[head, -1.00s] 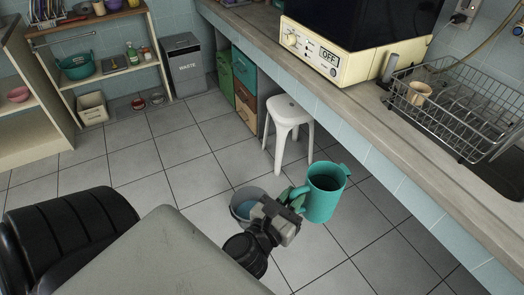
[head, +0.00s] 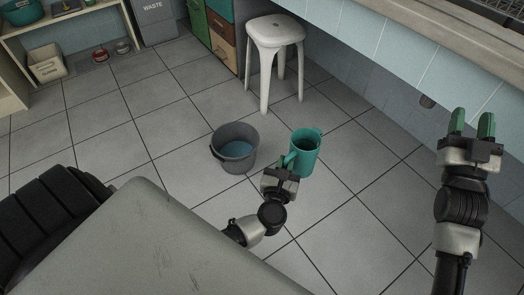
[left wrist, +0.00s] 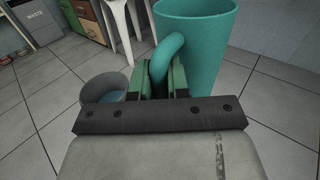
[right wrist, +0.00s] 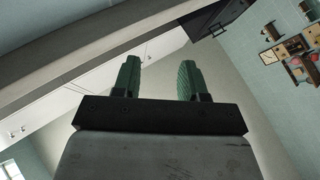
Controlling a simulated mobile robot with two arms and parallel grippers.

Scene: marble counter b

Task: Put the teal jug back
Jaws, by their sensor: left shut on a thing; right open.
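The teal jug (head: 305,153) is upright over the grey tiled floor in the head view, right of a grey bucket. I cannot tell whether its base touches the floor. My left gripper (head: 284,168) is shut on the jug's handle. In the left wrist view the jug (left wrist: 205,50) fills the upper right, and its handle (left wrist: 165,55) runs down between the green fingers (left wrist: 160,82). My right gripper (head: 472,125) is open and empty at the right, and its spread fingers also show in the right wrist view (right wrist: 158,78).
The grey bucket (head: 234,150) with bluish water stands just left of the jug. A white stool (head: 275,32) stands behind them. A counter (head: 430,30) with a blue tiled front runs along the right. Shelves (head: 60,20) and a waste bin (head: 154,22) are at the back left. Floor in front is clear.

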